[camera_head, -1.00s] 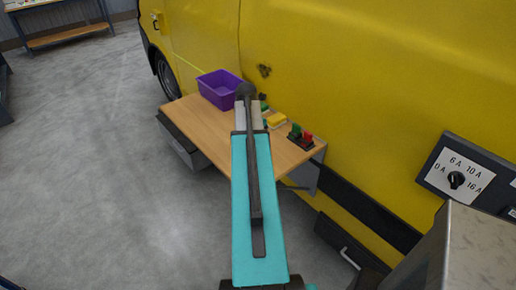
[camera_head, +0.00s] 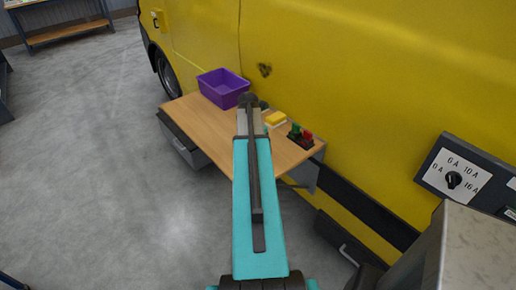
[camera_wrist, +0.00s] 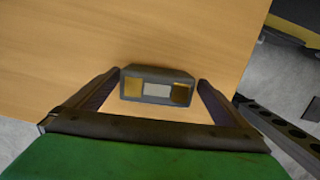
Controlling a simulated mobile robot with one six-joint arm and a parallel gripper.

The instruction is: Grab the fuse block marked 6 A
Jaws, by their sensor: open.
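In the wrist view my gripper (camera_wrist: 160,79) is open, one dark finger on each side of a dark grey block (camera_wrist: 157,89). The block has two brass-coloured contacts and a pale patch between them. It rests on the wooden tabletop, with visible gaps to both fingers. No marking on it is readable, so I cannot tell whether it is the 6 A fuse block. In the head view my arm hides most of the gripper and this block. A red block (camera_head: 308,136) and a green block (camera_head: 295,130) stand in a dark holder; their markings are unreadable.
The wooden table (camera_head: 204,130) stands against the yellow van (camera_head: 350,80). A purple bin (camera_head: 222,89) is at its far end. A yellow item (camera_head: 276,119) lies right of my arm. A dial panel (camera_head: 456,176) marked 0 A, 6 A, 10 A and 16 A is at right.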

